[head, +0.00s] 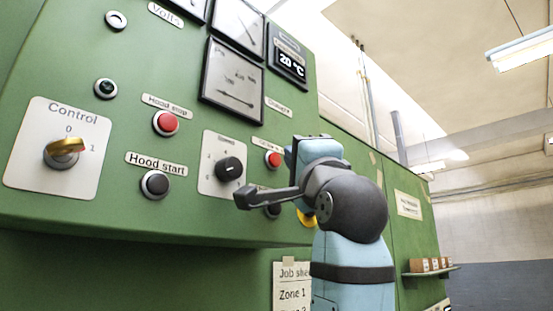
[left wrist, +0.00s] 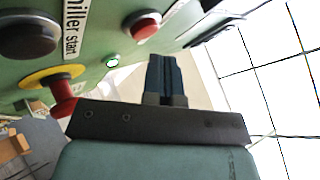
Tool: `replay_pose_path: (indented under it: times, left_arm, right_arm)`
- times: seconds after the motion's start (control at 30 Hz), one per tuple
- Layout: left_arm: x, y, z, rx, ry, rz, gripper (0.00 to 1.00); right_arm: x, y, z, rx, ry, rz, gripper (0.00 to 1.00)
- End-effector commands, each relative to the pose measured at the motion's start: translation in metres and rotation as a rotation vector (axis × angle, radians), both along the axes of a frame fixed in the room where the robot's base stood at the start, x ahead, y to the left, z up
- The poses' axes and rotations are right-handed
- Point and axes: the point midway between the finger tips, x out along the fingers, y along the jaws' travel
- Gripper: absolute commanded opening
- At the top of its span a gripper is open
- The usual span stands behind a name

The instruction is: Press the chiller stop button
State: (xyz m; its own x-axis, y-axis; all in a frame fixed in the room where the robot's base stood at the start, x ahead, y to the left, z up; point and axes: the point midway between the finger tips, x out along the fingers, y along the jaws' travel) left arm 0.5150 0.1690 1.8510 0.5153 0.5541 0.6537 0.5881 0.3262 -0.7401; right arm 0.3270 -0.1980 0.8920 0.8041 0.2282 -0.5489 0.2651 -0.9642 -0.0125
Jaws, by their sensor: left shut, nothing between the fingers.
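The red chiller stop button (head: 273,160) sits on the green panel, just left of my left arm's blue wrist in the head view. Its label is partly hidden and too small to read in full. In the left wrist view the red button (left wrist: 143,25) is at the top, beyond the "Chiller start" label (left wrist: 75,25) from the black start button (left wrist: 28,38). My left gripper (left wrist: 163,60) is shut and empty, its fingertips just below the red button in that picture and apart from it. In the head view its fingertips are hidden. My right gripper does not show.
A black rotary knob (head: 230,169) and the red hood stop button (head: 166,123) lie to the left. A red mushroom button (left wrist: 62,97) on a yellow ring is close by in the left wrist view. A green lamp (left wrist: 112,60) is near the fingers. Gauges (head: 233,78) are above.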

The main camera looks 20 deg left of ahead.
Motion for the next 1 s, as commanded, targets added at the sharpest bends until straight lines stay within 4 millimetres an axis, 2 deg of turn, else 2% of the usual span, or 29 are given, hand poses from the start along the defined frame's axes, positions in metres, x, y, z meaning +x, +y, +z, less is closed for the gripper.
replay_pose_path:
  times: [1.0]
  left_arm:
    - [0.0029,0.008,-0.0001,0.0,0.0,0.0,0.0]
  right_arm:
    - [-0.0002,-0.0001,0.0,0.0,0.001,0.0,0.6]
